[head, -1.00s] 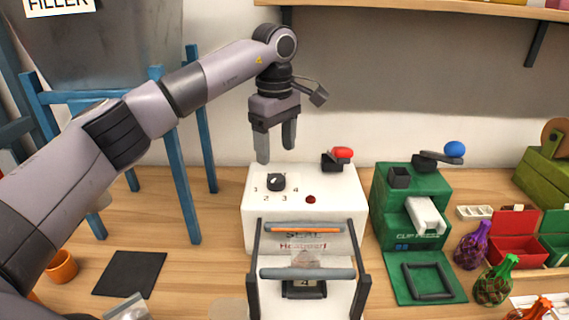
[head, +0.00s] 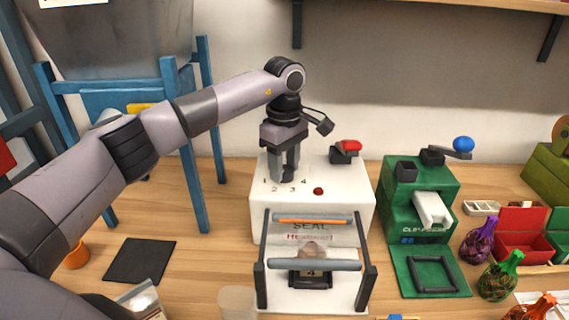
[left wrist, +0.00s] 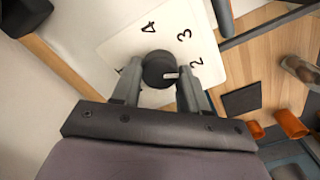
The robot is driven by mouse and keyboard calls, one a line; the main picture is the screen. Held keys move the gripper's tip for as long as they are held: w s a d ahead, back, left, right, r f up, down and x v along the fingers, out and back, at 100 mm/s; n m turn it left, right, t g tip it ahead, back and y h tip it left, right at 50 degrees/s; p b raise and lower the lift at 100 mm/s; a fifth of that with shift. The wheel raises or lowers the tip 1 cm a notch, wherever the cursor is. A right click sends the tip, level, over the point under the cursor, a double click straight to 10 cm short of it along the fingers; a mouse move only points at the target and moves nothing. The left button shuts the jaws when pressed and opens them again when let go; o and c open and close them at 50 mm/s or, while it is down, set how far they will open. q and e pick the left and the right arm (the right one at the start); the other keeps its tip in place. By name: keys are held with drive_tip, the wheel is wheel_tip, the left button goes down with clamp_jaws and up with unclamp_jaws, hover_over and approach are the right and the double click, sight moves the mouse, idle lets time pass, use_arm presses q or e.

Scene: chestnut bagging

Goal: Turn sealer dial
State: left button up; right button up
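The sealer (head: 262,212) is a white machine in the middle of the table. On its top is a black dial (left wrist: 158,68) with a white pointer mark and the numbers 1 to 4 around it. In the left wrist view the mark points roughly toward the 2. My left gripper (head: 285,178) points down over the dial. The 1 is mostly hidden in the wrist view. My right gripper is not in view.
The sealer has a red-knobbed lever (head: 349,147), a red button (head: 318,191) and a front frame with bars (head: 313,265). A green clip press (head: 420,190) stands to the right, near netted bags (head: 498,277). A dark mat (head: 140,262) and orange cup (head: 77,256) lie left.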

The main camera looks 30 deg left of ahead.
use_arm(q)
drive_tip(key=shift+n, duration=0.3)
drive_tip(key=n+p, duration=0.1)
drive_tip(key=n, duration=0.2)
drive_tip(key=shift+r+n, duration=0.1)
drive_tip(key=shift+n, duration=0.3)
drive_tip(key=n+p, duration=0.1)
drive_tip(key=n, duration=0.4)
drive_tip(key=shift+n, duration=0.3)
drive_tip(key=n+p, duration=0.1)
drive_tip(key=n, duration=0.4)
drive_tip(key=shift+n+p, duration=0.5)
drive_tip(key=shift+n, duration=1.9)
drive_tip(key=o, duration=1.1)
drive_tip(key=shift+c, duration=0.2)
